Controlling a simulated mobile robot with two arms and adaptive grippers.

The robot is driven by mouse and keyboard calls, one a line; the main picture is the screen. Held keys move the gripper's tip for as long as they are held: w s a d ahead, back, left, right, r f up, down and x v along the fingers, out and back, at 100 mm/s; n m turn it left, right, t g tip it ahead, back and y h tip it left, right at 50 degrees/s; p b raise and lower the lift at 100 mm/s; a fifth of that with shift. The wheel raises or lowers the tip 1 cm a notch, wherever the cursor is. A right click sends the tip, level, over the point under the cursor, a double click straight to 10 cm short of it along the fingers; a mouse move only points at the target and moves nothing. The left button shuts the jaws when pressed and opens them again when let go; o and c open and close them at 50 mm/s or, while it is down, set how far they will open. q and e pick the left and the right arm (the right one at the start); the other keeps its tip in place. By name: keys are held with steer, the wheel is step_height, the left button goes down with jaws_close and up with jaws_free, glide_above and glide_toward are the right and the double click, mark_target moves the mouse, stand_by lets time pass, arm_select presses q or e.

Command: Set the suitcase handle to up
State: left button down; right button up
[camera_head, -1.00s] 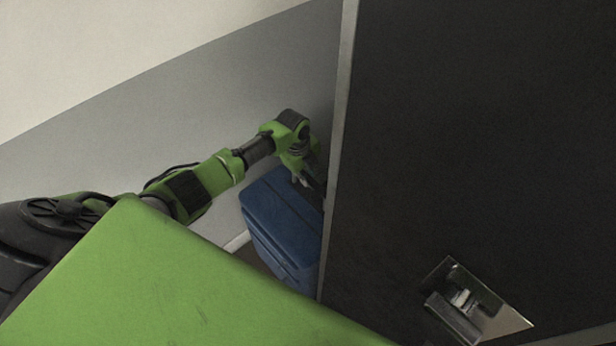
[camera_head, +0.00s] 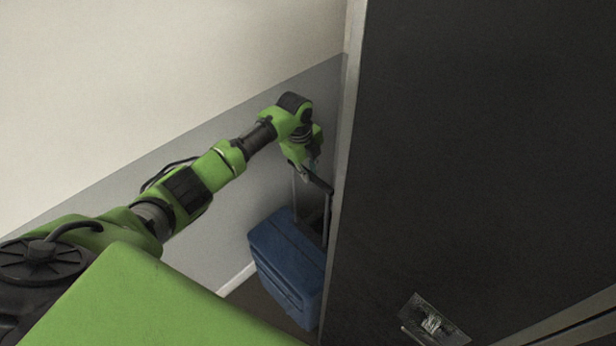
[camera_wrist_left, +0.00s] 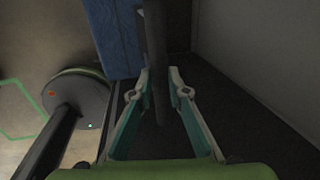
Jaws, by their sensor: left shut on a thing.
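The blue suitcase (camera_head: 286,262) stands upright on the floor between the grey wall and the black panel. Its handle (camera_head: 316,181) has a dark grip on two thin metal rods and stands raised well above the case top. My left gripper (camera_head: 308,172) is shut on the handle grip, above the suitcase. In the left wrist view the dark grip (camera_wrist_left: 157,70) runs between the two fingers of the left gripper (camera_wrist_left: 159,88), with the blue case side (camera_wrist_left: 113,35) behind. The black panel's edge hides the right part of the suitcase. My right gripper is not in view.
A large black panel (camera_head: 480,150) with a pale edge and a metal latch (camera_head: 434,322) fills the right side, close beside the suitcase and my left gripper. The grey and cream wall (camera_head: 150,90) is behind the arm.

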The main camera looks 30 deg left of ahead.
arm_select(q)
steer(key=shift+w+r, duration=0.1)
steer(key=shift+r, duration=0.55)
steer(key=shift+w, duration=0.1)
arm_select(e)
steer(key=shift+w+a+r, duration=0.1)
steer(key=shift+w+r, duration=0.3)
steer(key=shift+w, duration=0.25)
arm_select(q)
steer(key=c, duration=1.9)
jaws_free()
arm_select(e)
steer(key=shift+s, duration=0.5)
arm_select(q)
steer(key=shift+s, duration=0.2)
